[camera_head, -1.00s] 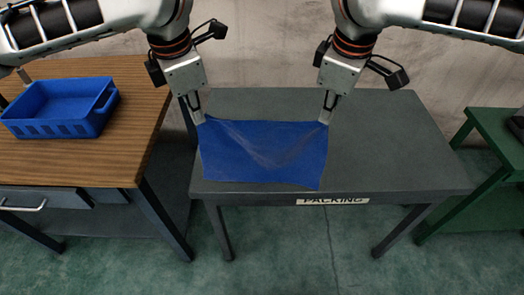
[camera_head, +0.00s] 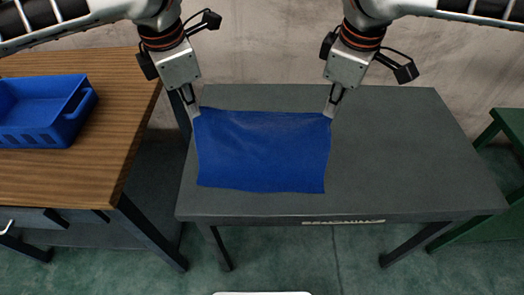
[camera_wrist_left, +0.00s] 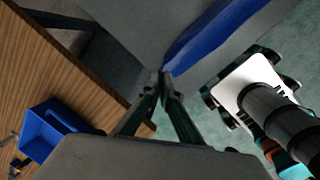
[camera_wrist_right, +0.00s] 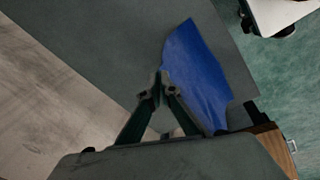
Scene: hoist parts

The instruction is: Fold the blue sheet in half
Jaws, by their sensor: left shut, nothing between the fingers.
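The blue sheet (camera_head: 262,152) lies spread as a rough rectangle on the left part of the grey packing table, its near edge close to the table's front edge. My left gripper (camera_head: 196,114) is at its far left corner. In the left wrist view the left fingers (camera_wrist_left: 162,80) are shut, with the sheet (camera_wrist_left: 212,35) at their tips. My right gripper (camera_head: 329,113) is at the far right corner. In the right wrist view the right fingertips (camera_wrist_right: 161,82) touch or nearly touch the sheet's corner (camera_wrist_right: 190,70); whether they pinch it is unclear.
The grey table (camera_head: 400,160) is bare right of the sheet. A wooden bench (camera_head: 110,150) with a blue bin (camera_head: 40,110) stands at the left, across a gap. A green table (camera_head: 508,125) stands at the right. A wall is behind.

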